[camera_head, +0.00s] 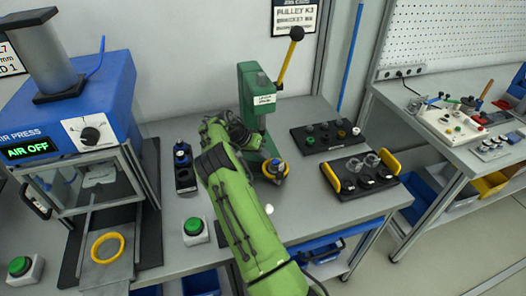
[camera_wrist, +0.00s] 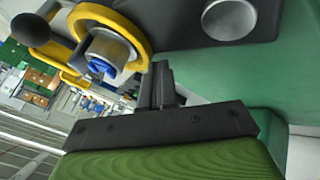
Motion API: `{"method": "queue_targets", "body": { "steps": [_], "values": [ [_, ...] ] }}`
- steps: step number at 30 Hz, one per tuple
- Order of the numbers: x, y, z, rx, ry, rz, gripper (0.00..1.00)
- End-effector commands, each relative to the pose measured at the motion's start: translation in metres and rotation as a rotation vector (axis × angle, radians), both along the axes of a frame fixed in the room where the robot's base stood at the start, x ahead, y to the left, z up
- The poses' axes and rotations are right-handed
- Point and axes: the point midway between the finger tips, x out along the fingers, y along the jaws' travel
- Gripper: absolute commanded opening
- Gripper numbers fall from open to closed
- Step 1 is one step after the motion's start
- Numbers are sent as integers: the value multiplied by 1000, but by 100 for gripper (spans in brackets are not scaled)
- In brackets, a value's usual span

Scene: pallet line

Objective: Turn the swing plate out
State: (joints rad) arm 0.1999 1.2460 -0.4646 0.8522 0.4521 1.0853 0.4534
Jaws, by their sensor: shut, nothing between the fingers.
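The green lever press (camera_head: 255,95) stands at the back middle of the bench, its yellow lever raised. A dark swing plate with a yellow ring (camera_head: 284,172) sits low at its front. In the wrist view the dark plate (camera_wrist: 180,25) spans the top, with the yellow ring (camera_wrist: 143,35) around a silver cylinder holding a blue piece (camera_wrist: 100,66). A black ball knob (camera_wrist: 31,30) is left of the ring. My gripper (camera_wrist: 160,85) is shut and empty, its fingers close beside the plate and ring; I cannot tell whether they touch. My arm hides part of the press base in the head view.
The blue air press (camera_head: 75,110) stands left, with another yellow ring (camera_head: 107,248) on its slide. A small black stand (camera_head: 185,172) is left of my arm. Two dark trays, one with small parts (camera_head: 325,137) and one with yellow handles (camera_head: 358,178), lie right of the press.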

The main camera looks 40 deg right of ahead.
Motion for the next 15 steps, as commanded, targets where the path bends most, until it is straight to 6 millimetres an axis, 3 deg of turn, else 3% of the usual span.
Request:
{"method": "queue_targets", "body": {
  "steps": [15],
  "values": [
    [-14, 5, 0, -2, -1, -239, 0]
  ]
}}
